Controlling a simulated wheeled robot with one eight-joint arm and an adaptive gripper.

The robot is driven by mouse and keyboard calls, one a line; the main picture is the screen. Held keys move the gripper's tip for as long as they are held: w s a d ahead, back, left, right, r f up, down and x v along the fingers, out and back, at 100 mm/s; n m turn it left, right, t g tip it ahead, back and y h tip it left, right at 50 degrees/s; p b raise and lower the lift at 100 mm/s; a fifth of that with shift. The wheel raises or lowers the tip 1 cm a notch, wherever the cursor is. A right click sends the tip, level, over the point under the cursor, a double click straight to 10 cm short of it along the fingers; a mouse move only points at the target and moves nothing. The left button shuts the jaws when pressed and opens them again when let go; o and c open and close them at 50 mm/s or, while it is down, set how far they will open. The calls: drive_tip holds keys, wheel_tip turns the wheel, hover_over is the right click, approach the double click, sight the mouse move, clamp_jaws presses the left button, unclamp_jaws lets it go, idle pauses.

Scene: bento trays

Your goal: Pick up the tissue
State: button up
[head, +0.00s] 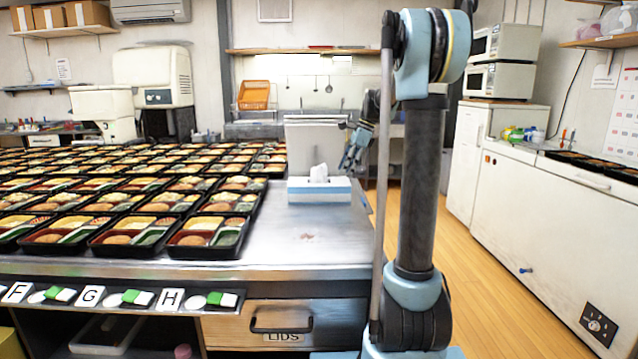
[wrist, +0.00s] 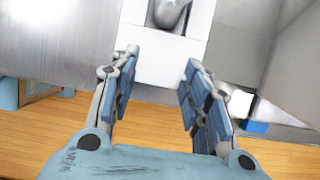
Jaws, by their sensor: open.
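The white tissue (head: 319,172) sticks up from the top of a white and light blue tissue box (head: 319,196) on the steel counter. In the wrist view the tissue (wrist: 173,12) shows at the top edge, partly cut off, in the dark slot of the white box (wrist: 168,48). My gripper (wrist: 159,62) is open and empty. Its two fingertips reach over the near part of the box and stop short of the tissue. In the head view my gripper (head: 352,152) is at the right of the tissue, slightly above box height.
Rows of filled black bento trays (head: 215,237) cover the counter's left side. A grey-white bin-like container (head: 314,140) stands just behind the box. The steel counter (head: 290,245) in front is clear. A drawer labelled LIDS (head: 285,325) is below. Wooden floor lies right of the counter.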

sight(320, 167)
drive_tip(key=a, duration=1)
drive_tip(key=shift+s+f, duration=0.1)
drive_tip(key=shift+f, duration=0.1)
drive_tip(key=shift+a+f, duration=0.15)
drive_tip(key=shift+f, duration=0.25)
drive_tip(key=c, duration=0.8)
